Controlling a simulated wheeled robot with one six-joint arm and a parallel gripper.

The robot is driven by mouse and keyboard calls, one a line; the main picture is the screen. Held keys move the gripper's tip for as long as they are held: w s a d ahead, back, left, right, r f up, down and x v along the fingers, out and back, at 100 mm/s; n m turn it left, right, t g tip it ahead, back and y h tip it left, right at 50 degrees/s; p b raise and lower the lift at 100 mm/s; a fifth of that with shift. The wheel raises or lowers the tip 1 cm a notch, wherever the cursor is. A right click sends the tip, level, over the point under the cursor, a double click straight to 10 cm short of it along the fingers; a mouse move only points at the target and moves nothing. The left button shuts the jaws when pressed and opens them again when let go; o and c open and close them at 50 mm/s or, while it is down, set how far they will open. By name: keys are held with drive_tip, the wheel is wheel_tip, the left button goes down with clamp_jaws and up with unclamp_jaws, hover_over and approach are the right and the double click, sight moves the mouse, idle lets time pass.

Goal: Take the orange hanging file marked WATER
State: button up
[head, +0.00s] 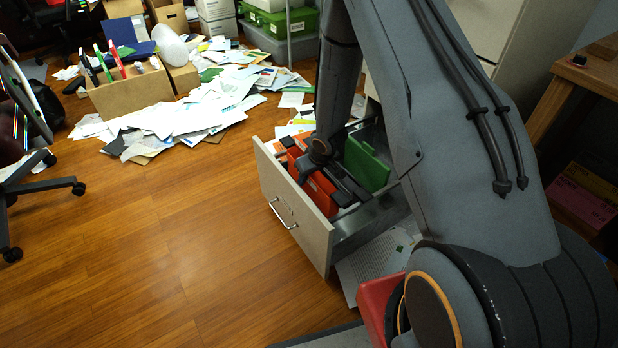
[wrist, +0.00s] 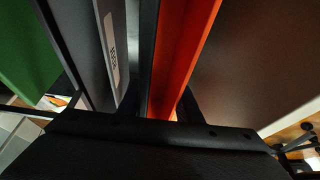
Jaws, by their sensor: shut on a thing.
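The orange hanging file (head: 318,194) is in the open drawer (head: 294,204), just behind its front panel. In the wrist view the orange file (wrist: 186,50) runs down the middle, and my gripper (wrist: 164,106) is shut on it, with dark fingers on either side. Its WATER mark does not show. A dark grey file (wrist: 90,40) with a white label (wrist: 110,40) is just left of it; the label is too small to read surely. A green file (head: 366,164) stands farther back in the drawer. In the head view my wrist hides the fingertips.
The drawer's front panel and metal side stand close around my gripper. Papers (head: 190,112) lie scattered behind, beside a cardboard box (head: 132,92) of binders. A red bin (head: 378,300) is near my base. An office chair (head: 40,175) is at left. The wooden floor (head: 170,250) between is clear.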

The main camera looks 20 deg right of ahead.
wheel_tip(320, 180, up, 10)
drive_tip(key=p, duration=1.1)
